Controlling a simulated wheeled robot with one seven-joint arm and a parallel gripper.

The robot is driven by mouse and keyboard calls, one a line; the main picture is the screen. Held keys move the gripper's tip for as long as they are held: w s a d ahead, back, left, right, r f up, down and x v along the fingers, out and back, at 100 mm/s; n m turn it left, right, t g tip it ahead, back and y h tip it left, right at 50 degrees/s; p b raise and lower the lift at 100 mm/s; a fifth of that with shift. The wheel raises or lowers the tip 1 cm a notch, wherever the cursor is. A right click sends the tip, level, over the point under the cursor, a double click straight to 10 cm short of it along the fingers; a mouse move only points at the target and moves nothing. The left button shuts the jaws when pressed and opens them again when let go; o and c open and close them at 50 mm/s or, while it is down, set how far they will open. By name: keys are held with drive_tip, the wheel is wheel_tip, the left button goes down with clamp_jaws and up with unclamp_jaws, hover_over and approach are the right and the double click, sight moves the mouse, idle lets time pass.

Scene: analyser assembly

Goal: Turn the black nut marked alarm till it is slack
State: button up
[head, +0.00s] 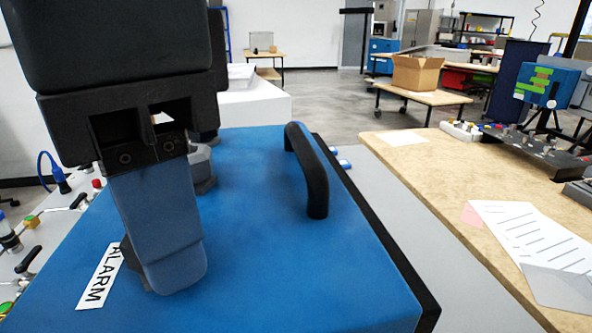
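My gripper (172,268) comes down from the upper left onto the blue panel (300,285). One broad blue finger faces me and hides the other, so I cannot see the gap between them. A white label reading ALARM (101,277) lies on the panel just left of the fingertip. A small dark edge (131,257) shows between label and finger; it may be part of the alarm nut, which is otherwise hidden. I cannot tell whether the finger touches it. A second dark grey knob-like part (203,172) stands farther back, partly behind my gripper.
A black arched handle (308,170) rises from the panel right of my gripper. Small fittings and a blue cable (50,172) lie at the left. A wooden bench with papers (530,240) is at the right. The panel's front right is clear.

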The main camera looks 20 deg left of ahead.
drive_tip(key=shift+o, duration=1.1)
